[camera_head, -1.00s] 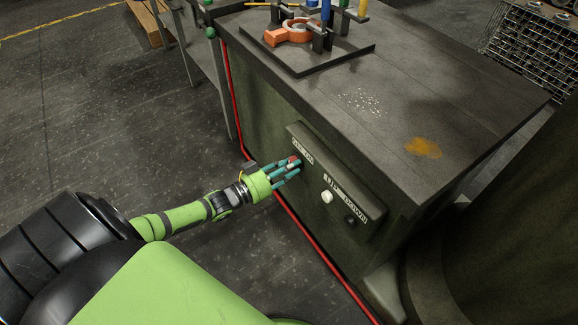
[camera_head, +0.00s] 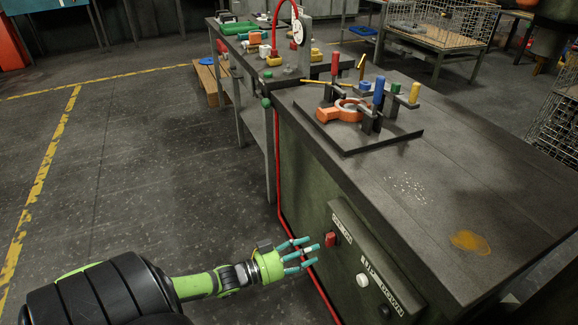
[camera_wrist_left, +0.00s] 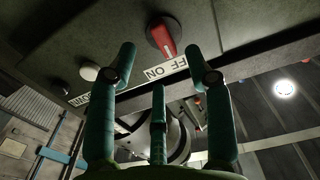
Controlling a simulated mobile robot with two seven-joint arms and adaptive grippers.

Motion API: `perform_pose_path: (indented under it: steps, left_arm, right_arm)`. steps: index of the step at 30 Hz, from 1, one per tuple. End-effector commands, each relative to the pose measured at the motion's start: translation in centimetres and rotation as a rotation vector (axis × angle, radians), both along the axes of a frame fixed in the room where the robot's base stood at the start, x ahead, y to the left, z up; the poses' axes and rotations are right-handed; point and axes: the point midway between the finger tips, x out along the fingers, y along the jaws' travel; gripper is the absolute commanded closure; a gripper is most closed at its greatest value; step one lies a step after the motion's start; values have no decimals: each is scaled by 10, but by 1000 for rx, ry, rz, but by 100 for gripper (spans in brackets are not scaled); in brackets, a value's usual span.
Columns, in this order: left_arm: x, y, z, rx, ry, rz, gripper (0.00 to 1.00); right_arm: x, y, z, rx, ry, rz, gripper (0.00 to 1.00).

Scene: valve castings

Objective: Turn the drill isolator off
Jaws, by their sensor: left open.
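The drill isolator is a red rotary knob (camera_head: 330,239) on the dark control panel (camera_head: 350,232) at the front of the green cabinet. In the left wrist view the red handle (camera_wrist_left: 162,38) sits on a dark round base above a white ON/OFF label (camera_wrist_left: 165,70). The handle is slanted, with its lower end towards the label; I cannot tell surely which word it marks. My left gripper (camera_head: 312,252) is open and empty, just left of the knob and apart from it. Its three teal fingers (camera_wrist_left: 160,75) are spread below the knob in the wrist view. My right gripper is not in view.
A white button (camera_head: 362,280) and a black button (camera_head: 384,311) are on the same panel. A red hose or cable (camera_head: 278,170) runs down the cabinet's left edge. A clamping fixture with an orange casting (camera_head: 340,111) stands on the cabinet top (camera_head: 470,170). The floor at left is clear.

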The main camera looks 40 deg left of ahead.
Motion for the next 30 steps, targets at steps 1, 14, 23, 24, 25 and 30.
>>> perform_pose_path:
  steps: [1,14,23,24,25,30]
  left_arm:
    - [-12,5,-1,1,4,0,48]
    - [-57,24,1,-1,-2,-1,48]
    - [-57,24,1,-1,-2,0,48]
    - [-57,24,1,-1,-2,0,48]
    - [-57,24,1,-1,-2,0,48]
    - [-57,24,0,0,0,1,48]
  right_arm:
    - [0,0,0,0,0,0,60]
    - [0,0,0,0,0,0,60]
    - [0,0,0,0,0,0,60]
    - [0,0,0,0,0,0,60]
    - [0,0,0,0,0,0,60]
    - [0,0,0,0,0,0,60]
